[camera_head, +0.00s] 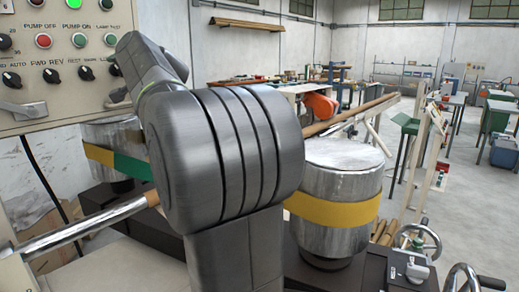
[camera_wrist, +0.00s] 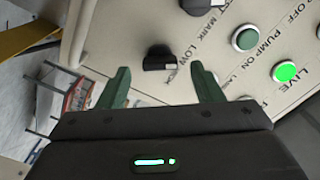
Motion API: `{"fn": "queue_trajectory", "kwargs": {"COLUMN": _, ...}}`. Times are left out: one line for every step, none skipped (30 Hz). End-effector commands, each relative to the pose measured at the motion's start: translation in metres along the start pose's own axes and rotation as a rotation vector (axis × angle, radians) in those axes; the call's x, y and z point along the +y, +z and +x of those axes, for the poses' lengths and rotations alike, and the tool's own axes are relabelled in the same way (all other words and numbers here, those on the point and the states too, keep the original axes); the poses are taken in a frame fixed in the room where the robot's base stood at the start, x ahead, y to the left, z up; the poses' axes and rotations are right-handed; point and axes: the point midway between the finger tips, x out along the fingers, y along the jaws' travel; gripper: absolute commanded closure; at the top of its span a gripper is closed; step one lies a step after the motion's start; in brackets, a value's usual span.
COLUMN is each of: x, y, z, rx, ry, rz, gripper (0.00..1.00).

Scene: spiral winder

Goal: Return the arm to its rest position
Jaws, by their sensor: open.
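My arm fills the middle of the head view, its thick dark links rising in front of the machine and bending toward the control panel (camera_head: 70,70) at the upper left. My gripper (camera_wrist: 155,85) shows in the wrist view with its two green fingers apart and nothing between them. The fingers point at the panel face, close to a black knob (camera_wrist: 159,58) by the lettering "LOW". Whether the fingers touch the panel cannot be told.
A silver drum with a yellow band (camera_head: 336,190) stands right of my arm, and another drum (camera_head: 112,150) with a yellow and green band stands left. Handwheels (camera_head: 425,242) are at the lower right. A green lamp (camera_wrist: 286,71) is lit. Open floor (camera_head: 460,210) lies at the right.

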Motion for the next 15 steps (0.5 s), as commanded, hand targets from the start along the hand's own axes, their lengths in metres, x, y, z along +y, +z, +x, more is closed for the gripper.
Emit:
{"fn": "queue_trajectory", "kwargs": {"x": 0.001, "y": 0.0, "z": -0.01, "rx": 0.003, "ry": -0.001, "rz": -0.001, "gripper": 0.4}}
{"fn": "queue_trajectory", "kwargs": {"x": 0.001, "y": 0.0, "z": -0.015, "rx": 0.004, "ry": -0.001, "rz": -0.001, "gripper": 0.4}}
{"fn": "queue_trajectory", "kwargs": {"x": 0.002, "y": 0.0, "z": -0.022, "rx": 0.004, "ry": 0.0, "rz": -0.002, "gripper": 0.4}}
{"fn": "queue_trajectory", "kwargs": {"x": 0.002, "y": 0.0, "z": -0.028, "rx": 0.003, "ry": 0.0, "rz": -0.002, "gripper": 0.4}}
{"fn": "queue_trajectory", "kwargs": {"x": 0.002, "y": 0.001, "z": -0.033, "rx": 0.003, "ry": 0.0, "rz": -0.002, "gripper": 0.4}}
{"fn": "queue_trajectory", "kwargs": {"x": 0.002, "y": 0.001, "z": -0.04, "rx": 0.003, "ry": -0.001, "rz": -0.002, "gripper": 0.4}}
{"fn": "queue_trajectory", "kwargs": {"x": 0.002, "y": 0.001, "z": -0.046, "rx": 0.003, "ry": 0.0, "rz": -0.002, "gripper": 0.4}}
{"fn": "queue_trajectory", "kwargs": {"x": 0.002, "y": 0.0, "z": -0.051, "rx": 0.004, "ry": 0.0, "rz": -0.002, "gripper": 0.4}}
{"fn": "queue_trajectory", "kwargs": {"x": 0.002, "y": 0.0, "z": -0.059, "rx": 0.004, "ry": 0.0, "rz": -0.002, "gripper": 0.4}}
{"fn": "queue_trajectory", "kwargs": {"x": 0.002, "y": 0.0, "z": -0.064, "rx": 0.003, "ry": 0.001, "rz": -0.002, "gripper": 0.4}}
{"fn": "queue_trajectory", "kwargs": {"x": 0.002, "y": 0.0, "z": -0.07, "rx": 0.003, "ry": 0.0, "rz": -0.002, "gripper": 0.4}}
{"fn": "queue_trajectory", "kwargs": {"x": 0.002, "y": 0.0, "z": -0.077, "rx": 0.004, "ry": 0.0, "rz": -0.002, "gripper": 0.4}}
{"fn": "queue_trajectory", "kwargs": {"x": 0.002, "y": 0.0, "z": -0.083, "rx": 0.004, "ry": 0.0, "rz": -0.002, "gripper": 0.4}}
{"fn": "queue_trajectory", "kwargs": {"x": 0.002, "y": 0.0, "z": -0.089, "rx": 0.004, "ry": 0.0, "rz": -0.002, "gripper": 0.4}}
{"fn": "queue_trajectory", "kwargs": {"x": 0.002, "y": 0.001, "z": -0.096, "rx": 0.003, "ry": 0.001, "rz": -0.002, "gripper": 0.4}}
